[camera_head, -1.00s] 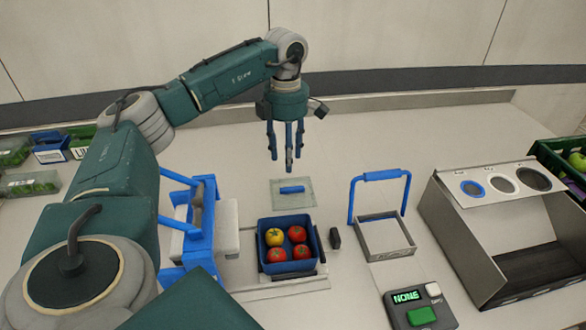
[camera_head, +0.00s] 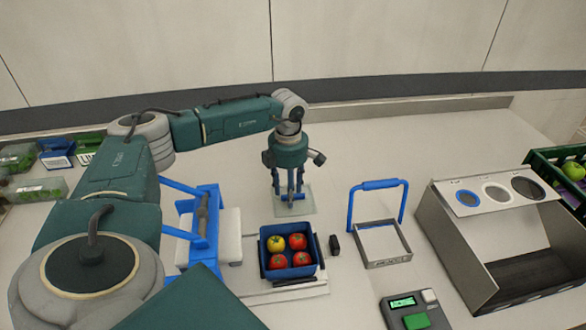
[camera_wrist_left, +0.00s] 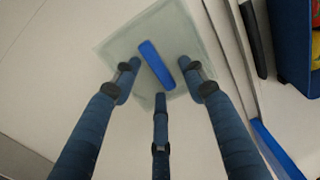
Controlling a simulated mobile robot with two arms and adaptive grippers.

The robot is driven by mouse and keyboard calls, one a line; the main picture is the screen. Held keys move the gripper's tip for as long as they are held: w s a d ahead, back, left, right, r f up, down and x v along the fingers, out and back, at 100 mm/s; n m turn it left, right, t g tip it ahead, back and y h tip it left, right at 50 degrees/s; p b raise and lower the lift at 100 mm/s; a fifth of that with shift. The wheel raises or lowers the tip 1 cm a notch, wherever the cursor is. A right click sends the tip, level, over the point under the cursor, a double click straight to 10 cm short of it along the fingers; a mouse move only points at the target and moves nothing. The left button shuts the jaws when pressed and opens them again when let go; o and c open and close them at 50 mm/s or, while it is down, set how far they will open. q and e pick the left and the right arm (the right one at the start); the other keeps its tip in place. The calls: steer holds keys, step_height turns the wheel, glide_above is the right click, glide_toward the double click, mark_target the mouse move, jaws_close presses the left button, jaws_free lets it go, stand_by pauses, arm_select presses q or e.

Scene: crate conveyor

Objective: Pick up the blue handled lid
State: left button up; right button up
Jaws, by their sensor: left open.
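The lid is a clear, flat square plate (camera_wrist_left: 122,50) with a blue bar handle (camera_wrist_left: 156,64). It lies on the counter behind the blue crate, and in the head view its plate (camera_head: 308,206) shows around my gripper's fingers. My left gripper (camera_head: 289,198) points down right above the lid, open. In the left wrist view its fingers (camera_wrist_left: 160,95) spread around the handle without closing on it. Whether the fingertips touch the plate I cannot tell. In the head view the handle is mostly hidden behind the fingers. My right gripper is not in view.
A blue crate (camera_head: 264,267) with several tomatoes stands just in front of the lid. A blue-handled frame (camera_head: 365,258) and a grey bin with round holes (camera_head: 450,235) stand right. A blue press-like stand (camera_head: 205,225) is left. The counter behind is clear.

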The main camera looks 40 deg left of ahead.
arm_select(q)
steer(key=shift+f, duration=0.15)
steer(key=c, duration=0.9)
steer(key=shift+o, duration=0.2)
steer(key=shift+r, duration=0.2)
